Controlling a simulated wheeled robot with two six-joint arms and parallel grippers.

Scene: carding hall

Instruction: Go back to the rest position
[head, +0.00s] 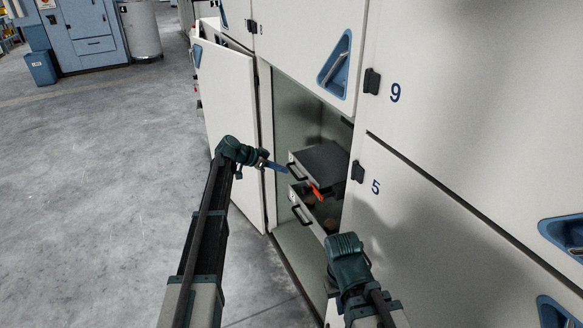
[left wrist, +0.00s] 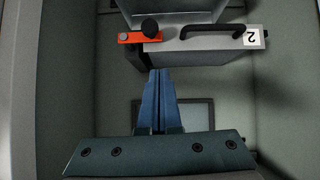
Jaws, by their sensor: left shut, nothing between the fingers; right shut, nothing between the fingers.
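My left gripper (head: 278,166) reaches into the open locker from the left in the head view. Its blue fingers are together and empty in the left wrist view (left wrist: 160,100). They point at a grey drawer unit (head: 322,160) and appear apart from it. An orange-red piece with a black knob (left wrist: 128,38) sits at the unit's front, beside the drawer handle (left wrist: 212,31). My right arm (head: 348,262) comes up from the bottom in front of the lockers; its gripper fingers are not visible.
A lower drawer (head: 312,212) is pulled out, with brownish things inside. Closed locker doors numbered 9 (head: 440,70) and 5 (head: 430,215) fill the right. Open concrete floor (head: 100,200) lies to the left.

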